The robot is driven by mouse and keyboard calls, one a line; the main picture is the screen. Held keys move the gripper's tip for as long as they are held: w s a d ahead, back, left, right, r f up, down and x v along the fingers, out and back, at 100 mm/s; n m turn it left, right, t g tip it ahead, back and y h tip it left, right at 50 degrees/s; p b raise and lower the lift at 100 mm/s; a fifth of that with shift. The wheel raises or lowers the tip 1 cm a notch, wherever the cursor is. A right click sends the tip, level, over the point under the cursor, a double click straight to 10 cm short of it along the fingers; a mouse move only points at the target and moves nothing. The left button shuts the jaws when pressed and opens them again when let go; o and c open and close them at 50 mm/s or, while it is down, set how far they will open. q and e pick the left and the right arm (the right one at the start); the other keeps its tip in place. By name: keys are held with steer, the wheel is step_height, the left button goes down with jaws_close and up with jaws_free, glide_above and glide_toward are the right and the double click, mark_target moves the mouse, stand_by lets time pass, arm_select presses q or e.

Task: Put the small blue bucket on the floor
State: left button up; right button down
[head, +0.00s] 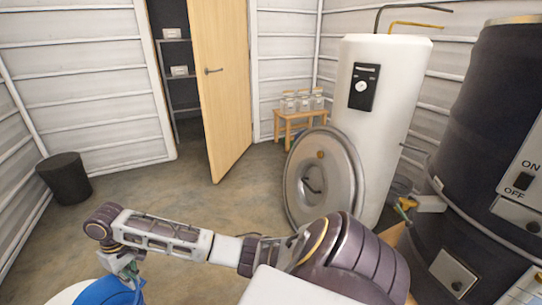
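The blue bucket (104,293) shows at the bottom left, cut off by the lower edge of the picture. Only its upper part is visible, so I cannot tell what it rests on. My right arm reaches across from the right. My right gripper (128,272) points down at the bucket's right side, overlapping it in the picture. Its fingertips are too small and partly hidden, so I cannot tell whether they grip the bucket. The brown floor (150,205) is open beyond the arm. My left gripper is out of view.
A dark bin (64,178) stands by the left wall. A wooden door (222,90) is ajar. A round metal lid (322,160) leans against a white tank (385,110). A stool (298,118) holds jars. A dark machine (480,140) stands right. A white thing (68,293) lies beside the bucket.

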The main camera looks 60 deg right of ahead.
steer(key=shift+w+a+r+m, duration=0.15)
steer(key=shift+w+r, duration=0.2)
steer(key=shift+r, duration=0.15)
steer(key=shift+w+a+r+m, duration=0.15)
steer(key=shift+w+r, duration=0.15)
steer(key=shift+r, duration=0.2)
steer(key=shift+s+f, duration=0.1)
